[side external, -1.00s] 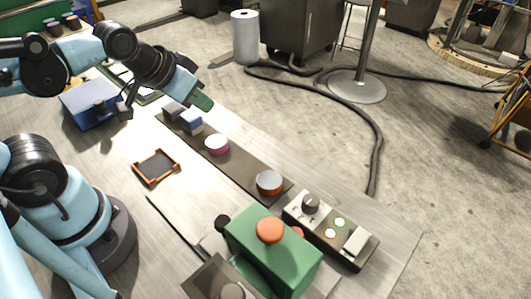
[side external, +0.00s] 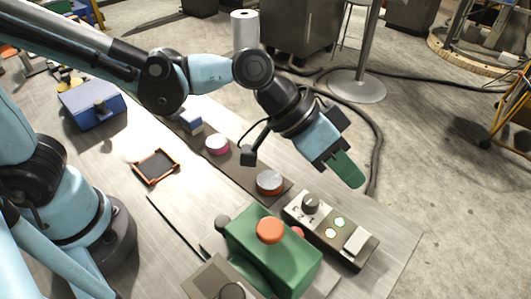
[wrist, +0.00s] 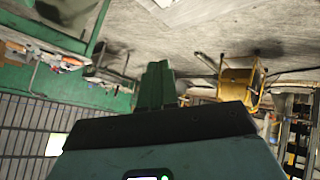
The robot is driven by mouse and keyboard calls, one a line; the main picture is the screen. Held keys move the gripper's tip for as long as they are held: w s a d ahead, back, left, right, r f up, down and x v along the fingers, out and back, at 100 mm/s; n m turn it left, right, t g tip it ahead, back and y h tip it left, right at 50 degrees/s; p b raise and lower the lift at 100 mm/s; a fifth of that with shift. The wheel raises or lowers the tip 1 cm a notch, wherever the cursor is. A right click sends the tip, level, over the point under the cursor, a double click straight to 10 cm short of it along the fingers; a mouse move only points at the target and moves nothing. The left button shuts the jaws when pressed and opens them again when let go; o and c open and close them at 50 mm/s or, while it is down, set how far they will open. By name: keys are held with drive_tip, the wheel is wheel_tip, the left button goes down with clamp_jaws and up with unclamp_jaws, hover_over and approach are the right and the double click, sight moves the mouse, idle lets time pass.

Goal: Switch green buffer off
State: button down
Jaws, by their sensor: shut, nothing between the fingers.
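A green machine body (side external: 275,258) stands at the front of the bench, with an orange round cap (side external: 270,229) on top. A red round part (side external: 297,233) shows partly behind the green body. My gripper (side external: 348,170) is shut and empty, held in the air above and behind the control box, touching nothing. Its green fingers show in the wrist view (wrist: 157,85).
A dark strip holds a grey-topped orange button (side external: 269,182), a pink-and-white button (side external: 217,144) and a blue block (side external: 190,122). A small brown tray (side external: 155,167) and a blue box (side external: 92,105) lie to the left. The bench's right front corner is clear.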

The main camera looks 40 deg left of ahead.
drive_tip(key=m+g, duration=0.1)
hover_over(352, 238)
drive_tip(key=s, duration=0.1)
drive_tip(key=shift+s+f+h, duration=0.1)
drive_tip(key=shift+f+h, duration=0.3)
drive_tip(key=shift+w+f, duration=0.2)
drive_tip(key=shift+f, duration=1.25)
drive_tip(key=shift+w+f, duration=0.25)
drive_tip(key=shift+f, duration=1.2)
drive_tip(key=shift+w+f, duration=0.2)
drive_tip(key=shift+f, duration=1.8)
drive_tip(key=shift+s+r, duration=0.1)
drive_tip(key=shift+r, duration=0.45)
